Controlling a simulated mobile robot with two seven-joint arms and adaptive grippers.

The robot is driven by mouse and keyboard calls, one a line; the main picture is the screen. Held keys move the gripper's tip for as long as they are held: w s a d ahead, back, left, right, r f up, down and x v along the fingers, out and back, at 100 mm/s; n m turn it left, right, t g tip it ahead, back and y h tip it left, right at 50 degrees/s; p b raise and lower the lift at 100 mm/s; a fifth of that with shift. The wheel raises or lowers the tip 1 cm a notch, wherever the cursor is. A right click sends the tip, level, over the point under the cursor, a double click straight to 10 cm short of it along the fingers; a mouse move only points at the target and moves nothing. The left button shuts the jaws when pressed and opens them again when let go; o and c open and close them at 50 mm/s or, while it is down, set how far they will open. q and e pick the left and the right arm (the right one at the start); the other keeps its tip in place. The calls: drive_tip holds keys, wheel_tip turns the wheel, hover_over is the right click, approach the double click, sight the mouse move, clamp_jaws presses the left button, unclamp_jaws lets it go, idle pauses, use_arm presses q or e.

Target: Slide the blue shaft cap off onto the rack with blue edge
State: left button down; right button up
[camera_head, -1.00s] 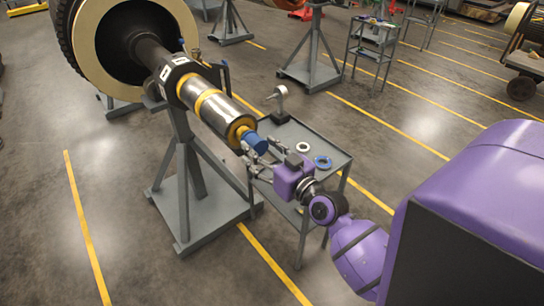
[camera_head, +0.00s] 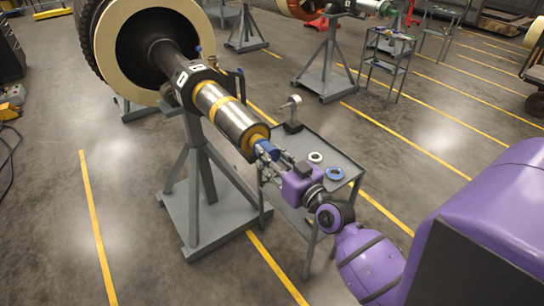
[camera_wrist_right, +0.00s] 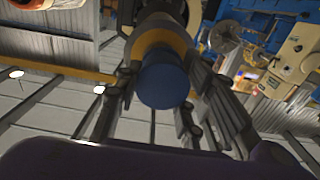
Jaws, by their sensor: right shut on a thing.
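The blue shaft cap (camera_head: 266,150) sits on the near end of the steel shaft (camera_head: 232,122), just beyond a yellow-brown ring. My right gripper (camera_head: 270,158) has its fingers on either side of the cap and is shut on it. In the right wrist view the round blue cap end (camera_wrist_right: 163,86) shows between the fingers (camera_wrist_right: 163,95), in line with the shaft. A grey rack (camera_head: 343,190) stands beside and below the gripper; I cannot clearly make out a blue edge on it. My left gripper is not in view.
On the grey rack lie a white ring (camera_head: 315,157) and a blue ring (camera_head: 335,173), with a grey upright tool (camera_head: 292,115) behind. A grey stand (camera_head: 193,185) carries the shaft. Another shelf rack (camera_head: 388,50) stands farther back. Floor at the left front is clear.

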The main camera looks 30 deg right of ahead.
drive_tip(key=shift+d+r, duration=0.1)
drive_tip(key=shift+d, duration=0.05)
drive_tip(key=shift+c, duration=0.5)
drive_tip(key=s, duration=0.8)
drive_tip(key=shift+d, duration=0.3)
